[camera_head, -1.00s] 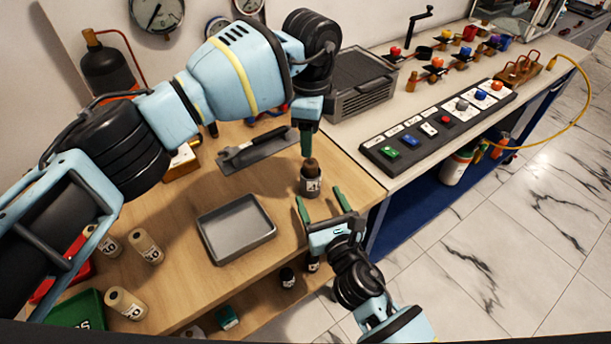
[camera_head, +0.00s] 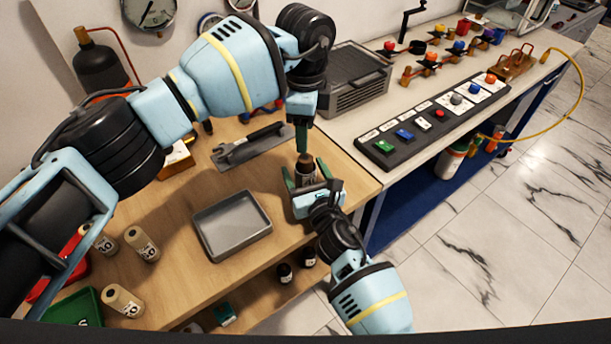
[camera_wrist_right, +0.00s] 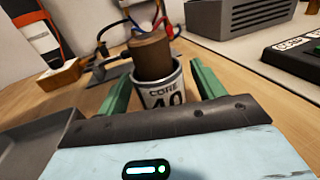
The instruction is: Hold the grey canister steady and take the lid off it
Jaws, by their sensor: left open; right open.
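The grey canister (camera_head: 306,173), labelled "CORE 40" in the right wrist view (camera_wrist_right: 165,93), stands upright near the table's right edge. Its brown lid (camera_head: 305,159) is on top and also shows in the right wrist view (camera_wrist_right: 152,57). My left gripper (camera_head: 301,143) points straight down just over the lid; it is open, though its fingers overlap in the head view and any gap to the lid is unclear. My right gripper (camera_head: 303,172) is open, its green fingers on either side of the canister, low down. In the right wrist view, gaps show beside the canister.
A grey tray (camera_head: 232,226) lies left of the canister, with a dark trowel-like tool (camera_head: 250,147) behind. Tan cylinders (camera_head: 142,244) stand at the left. A button panel (camera_head: 433,121) sits on the right bench.

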